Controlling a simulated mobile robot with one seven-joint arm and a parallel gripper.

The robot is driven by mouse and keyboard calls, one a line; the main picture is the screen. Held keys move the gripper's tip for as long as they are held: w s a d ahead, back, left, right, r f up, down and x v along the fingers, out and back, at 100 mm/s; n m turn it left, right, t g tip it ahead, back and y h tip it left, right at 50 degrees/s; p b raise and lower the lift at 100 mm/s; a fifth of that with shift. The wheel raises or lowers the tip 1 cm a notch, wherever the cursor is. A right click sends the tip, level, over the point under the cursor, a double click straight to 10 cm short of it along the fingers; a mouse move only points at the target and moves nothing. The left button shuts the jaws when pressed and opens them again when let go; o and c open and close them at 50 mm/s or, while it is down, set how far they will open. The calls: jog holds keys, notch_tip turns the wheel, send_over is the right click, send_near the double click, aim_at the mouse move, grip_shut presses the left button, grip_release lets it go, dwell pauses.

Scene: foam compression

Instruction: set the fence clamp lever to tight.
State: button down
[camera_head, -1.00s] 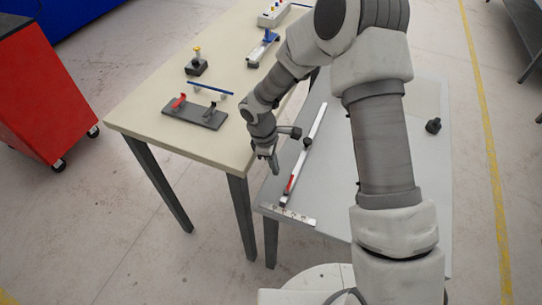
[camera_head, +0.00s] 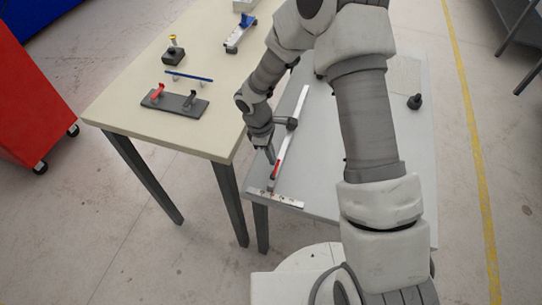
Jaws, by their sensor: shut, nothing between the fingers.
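The fence (camera_head: 290,132) is a long pale rail lying on the grey table (camera_head: 325,180). Near its front end is a small red part (camera_head: 275,172), which looks like the clamp lever; its exact position is too small to tell. A pale marked strip (camera_head: 282,200) lies across the front end of the fence. My gripper (camera_head: 271,160) is shut and empty, pointing down just behind and left of the red part. It looks very close, but I cannot tell whether it touches.
A cream table (camera_head: 130,110) stands to the left, its edge close to my arm. A black knob (camera_head: 414,101) sits on the grey table's right.

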jog(key=shift+d+m, duration=0.25)
jog(key=shift+m, duration=0.45)
jog(key=m, duration=0.1)
jog(key=d+m+b, duration=0.1)
jog(key=m, duration=0.1)
jog(key=shift+s+g, duration=0.1)
jog(key=shift+g, duration=0.3)
jog(key=m, duration=0.1)
jog(key=d+m, duration=0.1)
jog(key=shift+s+m+g+y+b, duration=0.2)
jog(key=shift+m+g+y+b, duration=0.1)
jog(key=shift+m+y+b, duration=0.1)
jog(key=m, duration=0.2)
jog(key=s+d+m+y, duration=0.1)
jog(key=m, duration=0.1)
jog(key=shift+s+d+m+b, duration=0.1)
jog(key=shift+m+b, duration=0.2)
jog(key=shift+b, duration=0.05)
jog(key=m, duration=0.2)
jog(key=s+m, duration=0.1)
jog(key=shift+d+g+y, duration=0.25)
jog(key=shift+g+y, duration=0.05)
jog(key=shift+a, duration=0.1)
jog(key=shift+s+a, duration=0.1)
jog(key=shift+a, duration=0.65)
